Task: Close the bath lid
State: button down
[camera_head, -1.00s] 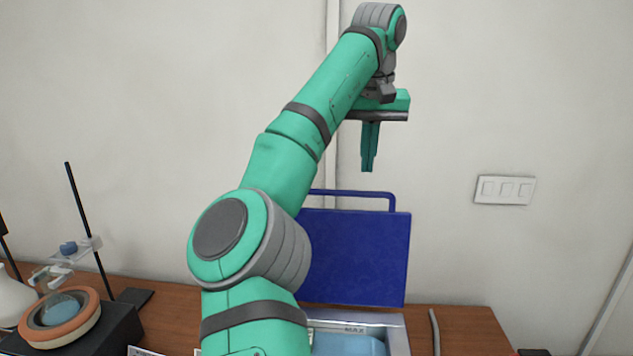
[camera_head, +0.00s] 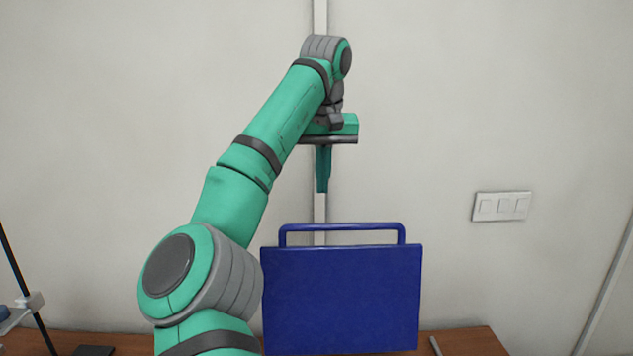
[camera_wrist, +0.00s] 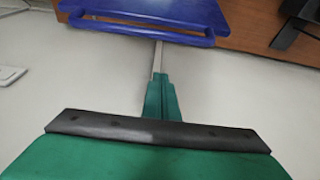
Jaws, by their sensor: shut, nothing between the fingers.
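The bath lid (camera_head: 341,300) is a blue panel standing raised, nearly upright, with a blue bar handle (camera_head: 341,227) along its top edge. The lid (camera_wrist: 150,10) and its handle (camera_wrist: 135,32) also show at the top of the wrist view. My gripper (camera_head: 322,190) is shut and empty. It points down, above the handle in the head view and apart from it. In the wrist view the closed fingers (camera_wrist: 160,82) point toward the handle with a gap between. The bath body is out of view.
The wooden bench (camera_head: 465,342) runs along the bottom, with a stand rod (camera_head: 25,290) at the left. A wall switch plate (camera_head: 502,206) is at the right. The wall lies behind the lid, and the space around my gripper is clear.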

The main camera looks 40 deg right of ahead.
notch_tip(320, 180, down, 7)
jog(key=s+a, duration=0.1)
jog(key=s, duration=0.1)
dwell(0.5)
dwell(0.3)
